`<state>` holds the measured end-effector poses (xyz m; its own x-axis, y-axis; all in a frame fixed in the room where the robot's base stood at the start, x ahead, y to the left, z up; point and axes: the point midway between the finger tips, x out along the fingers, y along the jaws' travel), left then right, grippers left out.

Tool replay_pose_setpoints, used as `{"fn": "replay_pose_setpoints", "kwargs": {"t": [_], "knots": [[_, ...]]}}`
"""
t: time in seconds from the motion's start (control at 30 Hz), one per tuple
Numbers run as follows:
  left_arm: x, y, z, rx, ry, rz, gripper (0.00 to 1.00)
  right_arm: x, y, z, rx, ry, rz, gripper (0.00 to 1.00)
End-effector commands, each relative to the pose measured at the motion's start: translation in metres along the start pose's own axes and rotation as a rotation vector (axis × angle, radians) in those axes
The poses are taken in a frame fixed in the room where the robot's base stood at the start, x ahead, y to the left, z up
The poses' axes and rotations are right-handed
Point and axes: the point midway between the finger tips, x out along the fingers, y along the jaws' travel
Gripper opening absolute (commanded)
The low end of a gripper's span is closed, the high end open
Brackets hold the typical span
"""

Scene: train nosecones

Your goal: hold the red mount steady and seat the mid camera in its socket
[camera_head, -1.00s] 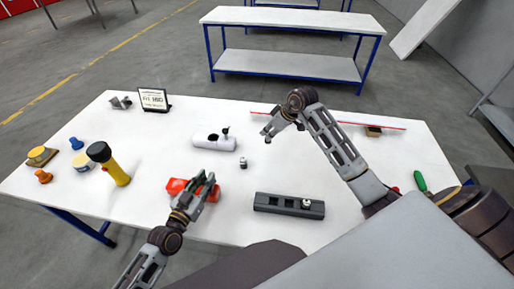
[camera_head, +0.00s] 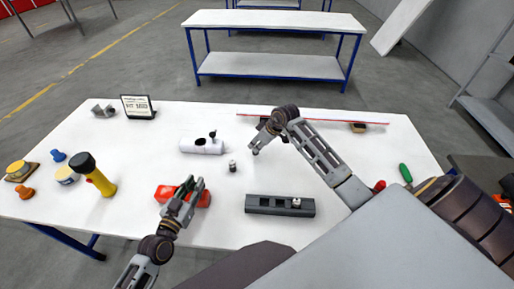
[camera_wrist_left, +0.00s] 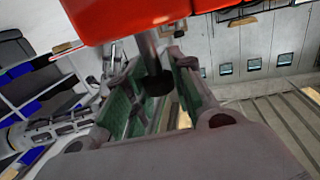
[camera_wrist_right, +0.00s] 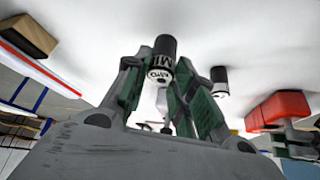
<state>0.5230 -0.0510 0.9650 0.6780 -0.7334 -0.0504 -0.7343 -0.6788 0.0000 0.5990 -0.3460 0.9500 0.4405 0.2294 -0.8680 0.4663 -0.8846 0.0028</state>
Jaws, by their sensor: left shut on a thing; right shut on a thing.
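The red mount (camera_head: 166,194) is near the front left of the white table. My left gripper (camera_head: 188,190) is shut on it. In the left wrist view the red mount (camera_wrist_left: 120,18) is above the fingers (camera_wrist_left: 155,92), with a dark-tipped metal stem between them. My right gripper (camera_head: 256,146) is right of the white housing. In the right wrist view its fingers (camera_wrist_right: 170,95) are shut on a black and silver cylinder with partly hidden lettering starting "MI", the mid camera (camera_wrist_right: 160,64). The mount's socket cannot be made out.
A small camera (camera_head: 233,166) stands near my right gripper. The white housing (camera_head: 190,146) lies behind the mount. A dark rack (camera_head: 262,205) holds another small camera (camera_head: 296,203). A yellow flashlight (camera_head: 101,182) stands left of the mount. A sign (camera_head: 138,106) stands at the back.

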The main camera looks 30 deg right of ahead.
Motion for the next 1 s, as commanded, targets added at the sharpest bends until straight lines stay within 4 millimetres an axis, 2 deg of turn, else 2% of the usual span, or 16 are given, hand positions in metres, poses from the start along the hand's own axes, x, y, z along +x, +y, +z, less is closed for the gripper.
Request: {"fn": "replay_pose_setpoints", "kwargs": {"t": [0.2,0.7,0.73,0.87,1.0], "knots": [[0.000,0.000,0.000,0.000,0.000,0.000,0.00,0.018,0.000,0.010,0.001,0.001,0.000,0.00],[0.000,0.000,0.000,0.000,0.000,0.000,0.00,0.022,0.000,0.012,0.001,0.001,0.001,0.00],[0.000,0.000,0.000,0.000,0.000,0.000,0.00,0.022,0.000,0.012,0.000,0.000,0.001,0.30],[0.000,0.000,0.000,0.000,0.000,0.000,0.00,0.021,0.000,0.012,0.000,0.000,0.001,0.46],[0.000,0.000,0.000,0.000,0.000,0.000,0.00,0.021,0.000,0.012,0.000,0.001,0.001,0.47]]}}
